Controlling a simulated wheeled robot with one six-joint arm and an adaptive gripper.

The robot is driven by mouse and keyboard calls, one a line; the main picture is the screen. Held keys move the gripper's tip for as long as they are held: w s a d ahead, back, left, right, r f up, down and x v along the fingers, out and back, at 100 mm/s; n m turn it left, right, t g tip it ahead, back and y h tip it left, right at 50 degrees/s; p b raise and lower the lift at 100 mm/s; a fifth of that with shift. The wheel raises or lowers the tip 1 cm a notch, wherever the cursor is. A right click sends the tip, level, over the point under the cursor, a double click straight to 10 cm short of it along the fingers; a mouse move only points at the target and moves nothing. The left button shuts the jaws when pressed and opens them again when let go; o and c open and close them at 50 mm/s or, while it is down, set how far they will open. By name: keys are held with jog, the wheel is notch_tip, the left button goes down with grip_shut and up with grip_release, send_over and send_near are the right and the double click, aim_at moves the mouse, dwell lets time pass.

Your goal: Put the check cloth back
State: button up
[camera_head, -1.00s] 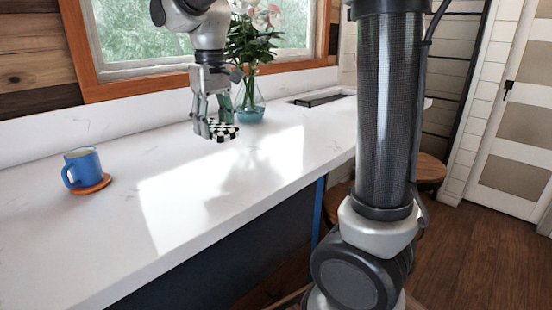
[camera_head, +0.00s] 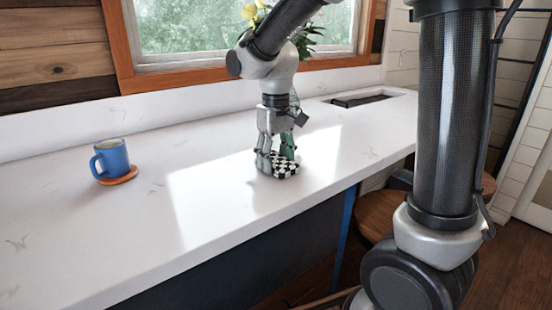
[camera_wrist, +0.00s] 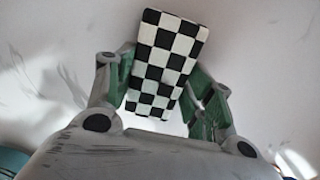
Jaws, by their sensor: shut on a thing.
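The check cloth (camera_head: 284,170) is a small black-and-white checkered block of folded fabric. My gripper (camera_head: 277,158) points down and is shut on it, over the white counter. In the wrist view the cloth (camera_wrist: 165,62) sits between the two green-padded fingers of my gripper (camera_wrist: 165,95), tilted a little. I cannot tell whether the cloth touches the counter.
On the white counter (camera_head: 130,235), a blue mug (camera_head: 112,158) stands on a round orange-brown coaster (camera_head: 119,179) at the left. Flowers (camera_head: 305,40) show behind my arm near the window. A dark recess (camera_head: 360,99) lies at the back right. Counter between mug and gripper is clear.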

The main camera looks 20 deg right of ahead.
aim_at(276, 159)
jog(key=shift+f, duration=0.15)
jog(key=o, duration=1.2)
notch_tip(276, 159, up, 12)
jog(key=s+d+f+m+t, duration=0.1)
jog(key=s+d, duration=0.4)
jog(key=s, duration=0.1)
jog(key=s+d+f+m+t, duration=0.1)
jog(key=s+d+f+t, duration=0.1)
jog(key=s+d, duration=0.3)
jog(key=s+d+f+m+t, duration=0.1)
jog(key=s+d, duration=0.3)
jog(key=s, duration=0.4)
jog(key=shift+d+f+m, duration=0.3)
jog(key=shift+d+f, duration=0.1)
